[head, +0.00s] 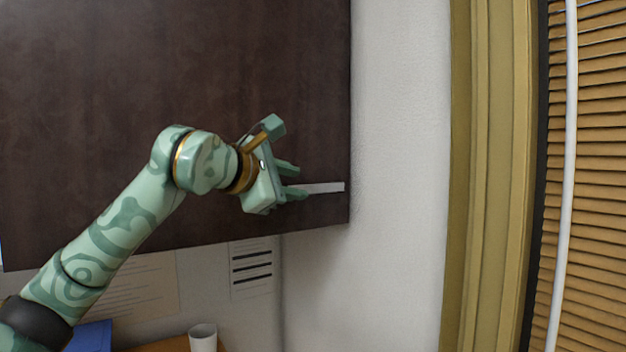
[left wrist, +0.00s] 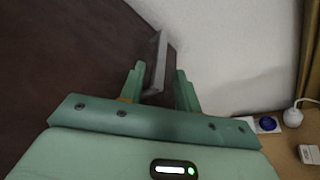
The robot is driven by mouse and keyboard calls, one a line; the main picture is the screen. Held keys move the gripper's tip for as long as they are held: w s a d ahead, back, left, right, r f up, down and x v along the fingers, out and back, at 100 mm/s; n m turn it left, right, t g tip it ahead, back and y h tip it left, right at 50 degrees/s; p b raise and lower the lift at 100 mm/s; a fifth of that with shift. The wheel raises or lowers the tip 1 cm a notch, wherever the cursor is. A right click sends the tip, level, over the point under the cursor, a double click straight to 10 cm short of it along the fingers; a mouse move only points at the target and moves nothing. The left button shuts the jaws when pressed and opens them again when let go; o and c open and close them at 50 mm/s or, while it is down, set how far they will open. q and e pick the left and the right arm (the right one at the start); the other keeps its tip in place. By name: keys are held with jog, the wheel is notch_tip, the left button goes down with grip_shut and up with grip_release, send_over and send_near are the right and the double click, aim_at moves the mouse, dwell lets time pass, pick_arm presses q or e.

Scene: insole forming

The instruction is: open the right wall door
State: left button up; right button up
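The right wall door (head: 290,60) is a dark brown panel filling the upper left of the head view. It looks shut. Its pale bar handle (head: 325,187) lies near the lower right corner. My left gripper (head: 300,181) is in front of the door at the left end of the handle. In the left wrist view, the grey handle (left wrist: 160,62) stands between the two spread green fingers of this gripper (left wrist: 160,88), with a gap visible on its right side. The door's dark face also fills the left of that view (left wrist: 60,50). My right gripper is not in view.
A white wall (head: 400,150) is right of the door, then a yellow-brown curtain (head: 490,150) and slatted blinds (head: 590,150). Below the door are a white cup (head: 203,338), a blue object (head: 90,338) and papers on the wall (head: 251,268).

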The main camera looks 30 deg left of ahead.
aim_at(316, 187)
pick_arm(q)
jog(key=p+x, duration=0.1)
jog(key=x, duration=0.4)
jog(key=shift+r, duration=0.1)
jog(key=shift+w+d+f+p, duration=0.2)
jog(key=shift+w+d+p, duration=0.1)
jog(key=shift+w, duration=0.25)
jog(key=shift+w+a+f, duration=0.1)
jog(key=shift+w+a, duration=0.05)
grip_shut()
